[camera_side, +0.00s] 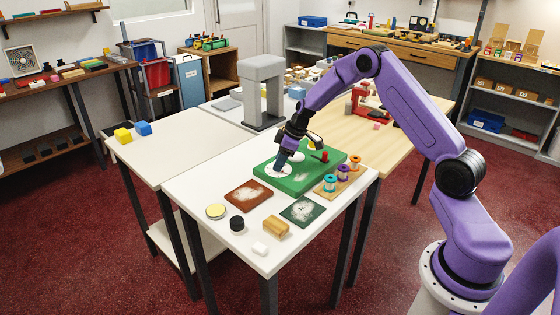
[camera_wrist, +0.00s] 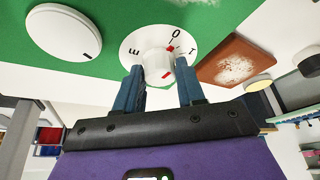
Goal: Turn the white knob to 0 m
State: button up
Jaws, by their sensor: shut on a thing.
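The white knob (camera_wrist: 158,64) sits in the middle of a white dial plate (camera_wrist: 132,42) on a green board (camera_wrist: 200,14). The plate carries marks that look like O, I and m. A red mark on the knob's edge lies near the O and I side, and a red line shows on its face. My gripper (camera_wrist: 160,88) has its blue fingers on either side of the knob, shut on it. In the side view my gripper (camera_side: 281,162) reaches down to the dial plate (camera_side: 270,171) on the green board (camera_side: 262,172); the knob is mostly hidden there.
Another white disc (camera_wrist: 63,30) with a black tick is on the board. A red knob (camera_side: 324,156) stands at its right. A brown swatch (camera_side: 248,196), a green swatch (camera_side: 302,211), a black jar (camera_side: 237,223) and a wooden block (camera_side: 276,226) lie in front.

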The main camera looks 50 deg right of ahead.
jog(key=shift+n+g, duration=0.3)
jog(key=shift+n, duration=0.5)
jog(key=o, duration=1)
jog(key=v, duration=1.7)
jog(key=shift+d+r, duration=0.15)
jog(key=shift+d, duration=0.2)
